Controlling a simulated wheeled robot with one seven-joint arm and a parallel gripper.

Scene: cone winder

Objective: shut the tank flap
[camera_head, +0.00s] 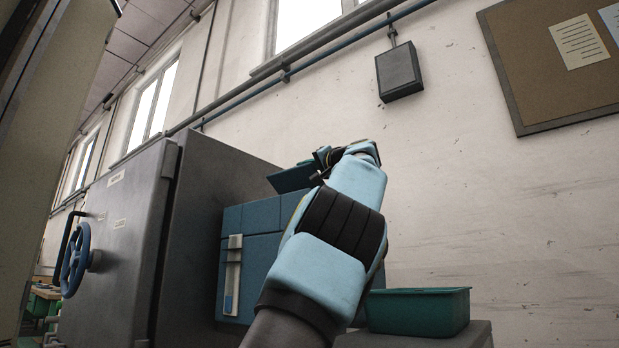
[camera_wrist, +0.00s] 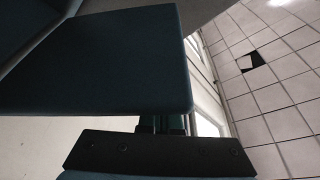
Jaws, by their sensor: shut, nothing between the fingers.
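The blue tank (camera_head: 252,218) stands beside the grey cabinet in the head view, with a pale vertical strip on its front. Its dark teal flap (camera_head: 288,180) is raised and tilted above the tank top, so it stands open. My gripper (camera_head: 319,168) is at the right end of the flap, partly hidden by my own wrist. In the wrist view the flap (camera_wrist: 110,65) fills the upper left as a broad dark panel. My gripper's fingers (camera_wrist: 162,125) are shut and empty at the flap's near edge. I cannot tell whether they touch it.
A grey cabinet (camera_head: 118,225) with a blue handwheel (camera_head: 75,260) stands left of the tank. A green bin (camera_head: 418,312) sits on a grey surface at lower right. A grey wall box (camera_head: 399,72) and pipes run above.

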